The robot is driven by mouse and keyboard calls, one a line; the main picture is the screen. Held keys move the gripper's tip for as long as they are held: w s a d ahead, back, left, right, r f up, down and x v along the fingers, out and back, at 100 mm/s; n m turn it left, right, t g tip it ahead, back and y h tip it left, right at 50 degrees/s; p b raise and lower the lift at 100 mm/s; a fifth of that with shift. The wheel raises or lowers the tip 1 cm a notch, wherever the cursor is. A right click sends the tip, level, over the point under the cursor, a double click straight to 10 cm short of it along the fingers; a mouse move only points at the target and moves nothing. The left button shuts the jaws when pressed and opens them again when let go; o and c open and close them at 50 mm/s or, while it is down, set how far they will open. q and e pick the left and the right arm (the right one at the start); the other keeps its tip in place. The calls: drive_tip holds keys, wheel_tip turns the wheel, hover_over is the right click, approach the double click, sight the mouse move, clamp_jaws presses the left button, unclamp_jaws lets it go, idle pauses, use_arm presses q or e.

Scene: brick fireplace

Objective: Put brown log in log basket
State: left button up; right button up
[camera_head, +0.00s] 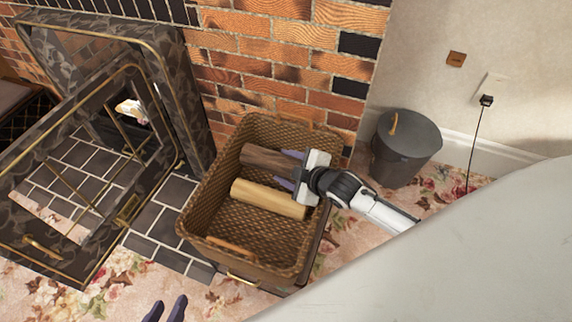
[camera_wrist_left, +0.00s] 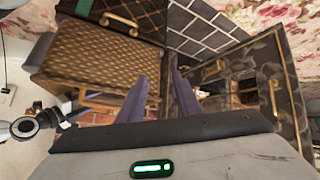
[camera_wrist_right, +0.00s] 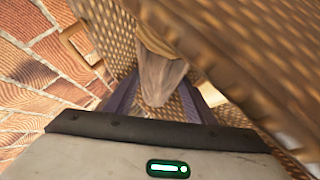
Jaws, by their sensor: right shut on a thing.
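The brown log (camera_head: 262,158) is inside the wicker log basket (camera_head: 242,226), along its far side. My right gripper (camera_head: 286,168) reaches into the basket from the right and is shut on the right end of the brown log. In the right wrist view the brown log (camera_wrist_right: 158,80) sits between the fingers, close to the wicker wall. How far it is above the basket floor is hard to tell. My left gripper (camera_head: 167,304) is open and empty, at the bottom edge of the head view, in front of the basket.
A lighter yellow log (camera_head: 268,198) lies in the basket nearer the front. The ornate fireplace screen (camera_head: 60,205) stands open to the left. A dark lidded bin (camera_head: 405,145) stands to the right by the wall. A brick wall (camera_head: 275,60) rises behind the basket.

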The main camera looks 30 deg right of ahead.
drive_tip(key=o, duration=1.4)
drive_tip(key=shift+f, duration=0.15)
drive_tip(key=shift+c, duration=0.2)
